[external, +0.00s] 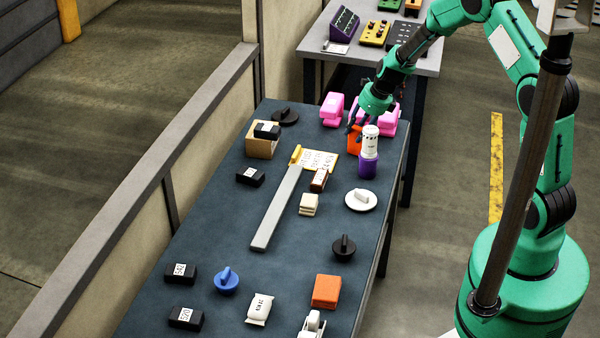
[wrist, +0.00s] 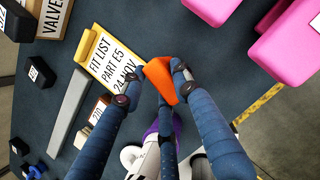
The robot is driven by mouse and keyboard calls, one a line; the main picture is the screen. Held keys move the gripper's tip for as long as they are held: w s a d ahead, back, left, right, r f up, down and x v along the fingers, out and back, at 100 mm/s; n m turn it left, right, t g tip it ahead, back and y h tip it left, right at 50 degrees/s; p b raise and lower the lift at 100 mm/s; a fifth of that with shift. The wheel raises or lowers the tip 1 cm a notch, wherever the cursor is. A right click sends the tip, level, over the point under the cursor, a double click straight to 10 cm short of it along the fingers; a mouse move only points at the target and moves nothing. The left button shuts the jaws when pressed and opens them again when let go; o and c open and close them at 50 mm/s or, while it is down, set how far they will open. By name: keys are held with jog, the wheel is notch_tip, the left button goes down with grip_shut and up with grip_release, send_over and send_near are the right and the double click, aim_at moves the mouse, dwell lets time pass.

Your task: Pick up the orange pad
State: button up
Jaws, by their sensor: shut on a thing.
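The orange pad (external: 354,140) is at the far right part of the bench, partly hidden behind a purple and white can in the external view. In the wrist view the orange pad (wrist: 159,80) sits between the fingertips of my gripper (wrist: 156,84). My gripper (external: 354,127) reaches down from above and is shut on it, with fingers touching both sides. I cannot tell whether the pad is clear of the bench top.
The purple and white can (external: 369,152) stands close in front of the pad. Pink objects (external: 333,108) flank my gripper. A clipboard (external: 319,160), a long grey bar (external: 276,208) and a white disc (external: 361,200) lie nearby. Another orange block (external: 326,291) lies at the near end.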

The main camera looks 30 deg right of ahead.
notch_tip(320, 180, up, 10)
jog(key=shift+f+p, duration=0.1)
jog(key=shift+p, duration=1)
